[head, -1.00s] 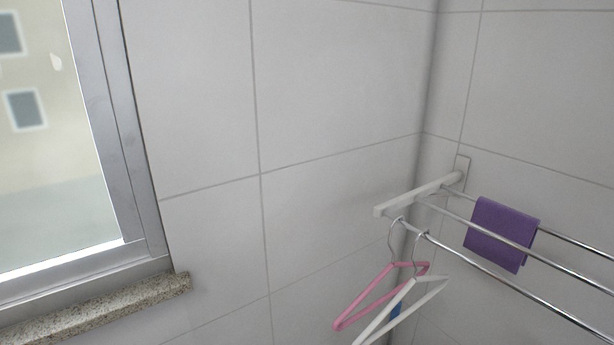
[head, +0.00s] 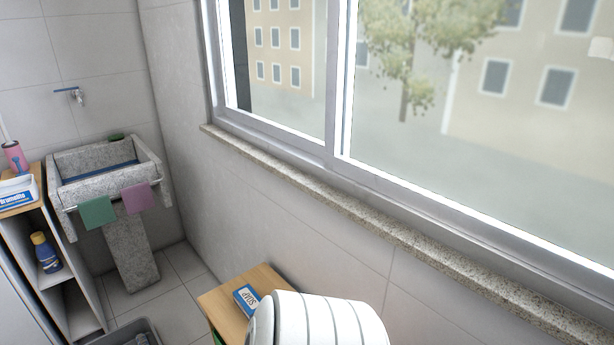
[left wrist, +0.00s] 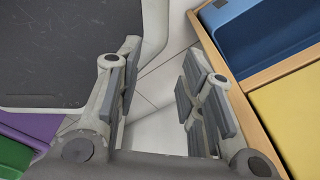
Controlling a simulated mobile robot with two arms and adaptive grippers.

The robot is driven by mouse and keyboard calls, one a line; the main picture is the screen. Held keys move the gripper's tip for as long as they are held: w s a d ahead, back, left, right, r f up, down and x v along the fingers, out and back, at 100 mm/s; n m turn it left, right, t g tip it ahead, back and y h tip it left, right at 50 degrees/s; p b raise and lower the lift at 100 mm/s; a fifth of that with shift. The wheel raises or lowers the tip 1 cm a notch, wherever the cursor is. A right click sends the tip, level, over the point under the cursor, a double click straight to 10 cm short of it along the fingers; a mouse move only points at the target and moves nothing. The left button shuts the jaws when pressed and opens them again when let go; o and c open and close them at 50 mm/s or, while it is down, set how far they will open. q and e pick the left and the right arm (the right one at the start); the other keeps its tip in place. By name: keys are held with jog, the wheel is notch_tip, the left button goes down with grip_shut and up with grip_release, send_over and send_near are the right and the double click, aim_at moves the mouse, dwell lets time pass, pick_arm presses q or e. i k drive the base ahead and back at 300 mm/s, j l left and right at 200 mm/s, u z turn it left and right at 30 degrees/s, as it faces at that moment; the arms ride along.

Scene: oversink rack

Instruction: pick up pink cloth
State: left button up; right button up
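The pink cloth (head: 138,197) hangs over the bar on the front of the granite sink, in the left part of the head view. A green cloth (head: 97,212) hangs on the same bar just left of it. My left gripper (left wrist: 158,92) shows in the left wrist view, with its two fingers spread apart and nothing between them. It is over the floor, and the pink cloth is not in that view. Neither gripper shows in the head view, and my right gripper is not seen.
The granite sink (head: 66,162) stands in the far left corner beside a shelf unit (head: 22,247) with bottles. A wooden-topped stand with a soap box (head: 247,298) and a white ribbed object (head: 325,322) are at the front. A window sill (head: 330,206) runs along the right wall.

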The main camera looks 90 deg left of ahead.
aim_at(138, 198)
jog(key=u, duration=3.85)
jog(key=i+j+u, duration=0.25)
jog(key=i+j, duration=0.2)
jog(key=i+j+u, duration=0.25)
jog(key=i+j, duration=0.3)
